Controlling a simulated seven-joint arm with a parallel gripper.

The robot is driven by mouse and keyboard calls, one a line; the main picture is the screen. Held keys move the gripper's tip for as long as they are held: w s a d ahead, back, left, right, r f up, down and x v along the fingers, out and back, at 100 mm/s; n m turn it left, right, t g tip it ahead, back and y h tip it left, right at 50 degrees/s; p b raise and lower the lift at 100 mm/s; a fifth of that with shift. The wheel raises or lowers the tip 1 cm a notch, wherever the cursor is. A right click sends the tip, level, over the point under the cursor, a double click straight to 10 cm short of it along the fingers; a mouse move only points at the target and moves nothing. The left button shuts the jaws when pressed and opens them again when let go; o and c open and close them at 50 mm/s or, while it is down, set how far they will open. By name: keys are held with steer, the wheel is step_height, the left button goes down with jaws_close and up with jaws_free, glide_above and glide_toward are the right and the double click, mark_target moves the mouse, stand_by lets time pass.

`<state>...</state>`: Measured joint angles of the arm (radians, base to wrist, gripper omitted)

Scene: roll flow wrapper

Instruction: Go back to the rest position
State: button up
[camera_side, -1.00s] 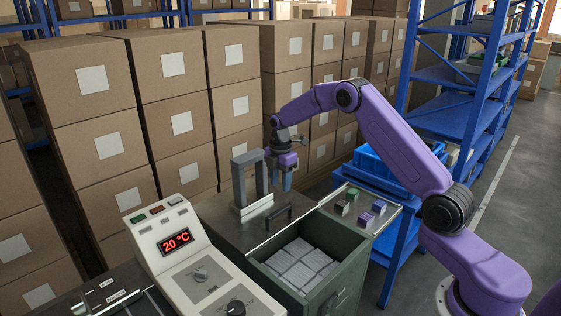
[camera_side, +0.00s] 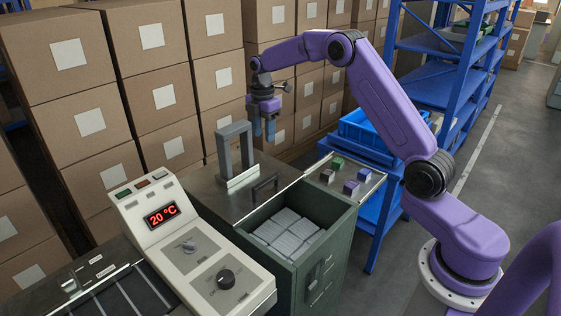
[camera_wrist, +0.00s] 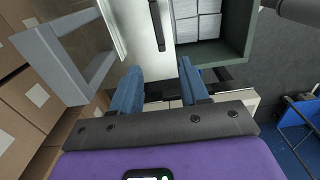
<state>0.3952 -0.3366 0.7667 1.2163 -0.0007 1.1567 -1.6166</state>
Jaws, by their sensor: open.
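My gripper (camera_side: 264,132) hangs pointing down above the machine's metal top, just right of the grey upright frame (camera_side: 235,152). Its two blue fingers are apart with nothing between them, as the wrist view (camera_wrist: 160,85) also shows. In the wrist view the grey frame (camera_wrist: 65,55) stands to the left. The open green bin (camera_side: 335,228) holds stacked white packs (camera_side: 287,234) and lies in front and to the right of my gripper.
A control panel (camera_side: 195,235) reads 20 °C. A small shelf (camera_side: 372,182) carries several small coloured blocks. A blue crate (camera_side: 375,132) and blue rack (camera_side: 445,85) stand behind. Stacked cartons (camera_side: 150,95) line the back.

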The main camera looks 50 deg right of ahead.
steer(key=s+a+r+m, duration=0.1)
steer(key=s+a+r, duration=0.2)
steer(key=s+a, duration=0.6)
steer(key=s+a+r+m, duration=0.1)
steer(key=s+a+r, duration=0.2)
steer(key=s+a, duration=0.65)
steer(key=s+d+f+m, duration=0.1)
steer(key=s+d, duration=0.1)
steer(key=s, duration=1)
steer(key=s+d+f+m, duration=0.1)
steer(key=s+d+m, duration=0.1)
steer(key=s, duration=1.1)
steer(key=shift+s+d, duration=0.15)
steer(key=shift+d, duration=0.45)
